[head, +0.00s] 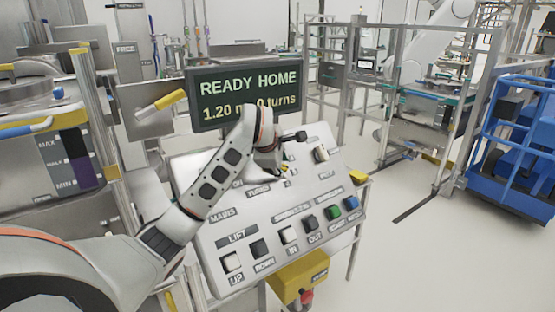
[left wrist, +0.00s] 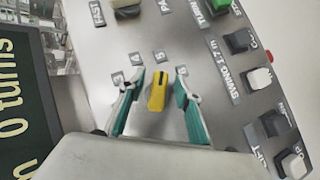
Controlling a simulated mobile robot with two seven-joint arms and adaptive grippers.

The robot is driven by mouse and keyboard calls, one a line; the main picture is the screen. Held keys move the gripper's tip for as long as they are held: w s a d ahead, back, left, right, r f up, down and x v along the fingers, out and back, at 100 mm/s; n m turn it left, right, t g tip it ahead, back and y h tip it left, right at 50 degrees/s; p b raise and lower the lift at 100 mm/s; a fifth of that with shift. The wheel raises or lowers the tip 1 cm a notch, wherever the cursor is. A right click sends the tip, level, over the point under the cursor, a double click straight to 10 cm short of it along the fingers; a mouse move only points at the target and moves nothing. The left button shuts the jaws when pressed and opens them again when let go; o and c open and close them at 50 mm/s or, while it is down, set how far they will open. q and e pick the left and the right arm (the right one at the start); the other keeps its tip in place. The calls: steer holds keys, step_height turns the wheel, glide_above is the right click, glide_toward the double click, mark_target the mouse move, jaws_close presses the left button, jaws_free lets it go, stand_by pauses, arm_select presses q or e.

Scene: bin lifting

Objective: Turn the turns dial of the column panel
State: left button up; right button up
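The sloped column panel (head: 270,222) stands in front of me, with labelled buttons and dials. Its dark screen (head: 246,94) reads "READY HOME" and "1.20 m 0 turns". In the left wrist view a yellow pointer dial (left wrist: 157,97) sits on the panel with small number labels around it. My left gripper (left wrist: 159,76) is open, one teal-padded finger on each side of the dial, with gaps between. In the head view my left gripper (head: 283,160) is over the panel's upper part and mostly hides the dial. My right gripper is not in view.
Lift, in and out buttons line the panel's lower edge, with a green button (head: 333,212) and a blue button (head: 351,203) at the right. A yellow box (head: 298,280) hangs below. A blue cart (head: 512,150) stands at the far right; the floor between is clear.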

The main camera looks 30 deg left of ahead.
arm_select(q)
steer(key=v, duration=1)
steer(key=shift+s+r, duration=0.25)
steer(key=shift+s, duration=0.1)
